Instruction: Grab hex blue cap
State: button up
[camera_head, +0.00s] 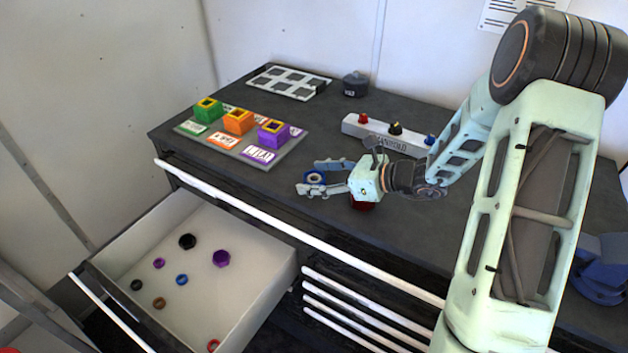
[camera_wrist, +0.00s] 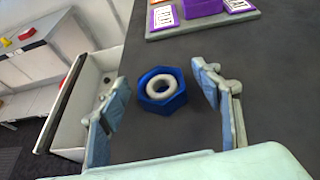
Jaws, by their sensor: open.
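A blue hex cap (camera_wrist: 163,103) with a pale grey ring in its middle sits on the dark worktop (camera_wrist: 200,140). In the wrist view it lies between my two fingers, a little beyond the fingertips, with a gap on each side. In the head view the blue cap (camera_head: 314,178) shows between the fingers near the worktop's front edge. My gripper (camera_head: 320,178) is open and empty; it also shows in the wrist view (camera_wrist: 163,88). A red thing (camera_head: 362,205) is partly hidden under my gripper.
An open drawer (camera_head: 270,290) below holds several loose rings and caps, including a small blue one (camera_head: 182,280). A board (camera_head: 190,128) with green, orange and purple blocks stands behind left. A white manifold box (camera_head: 390,136) with coloured knobs stands behind my gripper.

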jog(key=shift+w+a+f, duration=0.15)
jog(key=shift+a, duration=0.1)
jog(key=shift+c, duration=0.4)
jog(key=c, duration=1.2)
